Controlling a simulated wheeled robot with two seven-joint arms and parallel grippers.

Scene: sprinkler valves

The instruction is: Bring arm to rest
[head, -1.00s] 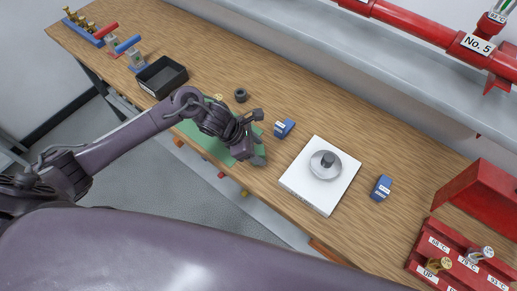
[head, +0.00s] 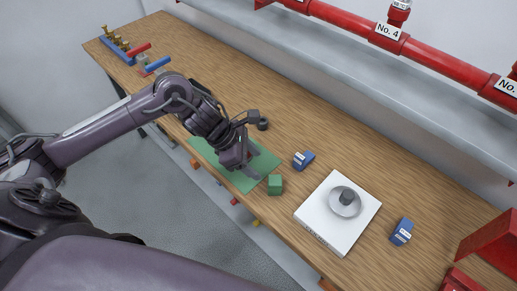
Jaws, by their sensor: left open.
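My left gripper (head: 254,146) is above the green mat (head: 213,160) near the bench's front edge. Its jaws are apart with nothing seen between them. A green block (head: 275,185) sits at the mat's right corner, just right of and below the gripper in the picture, apart from it. My left arm comes in from the left and hides part of the bench. My right gripper is out of view.
A white scale with a round pan (head: 325,235) stands right of the block, between two blue labelled blocks (head: 304,160) (head: 401,232). Red pipework (head: 430,58) runs along the back. Red stands fill the lower right.

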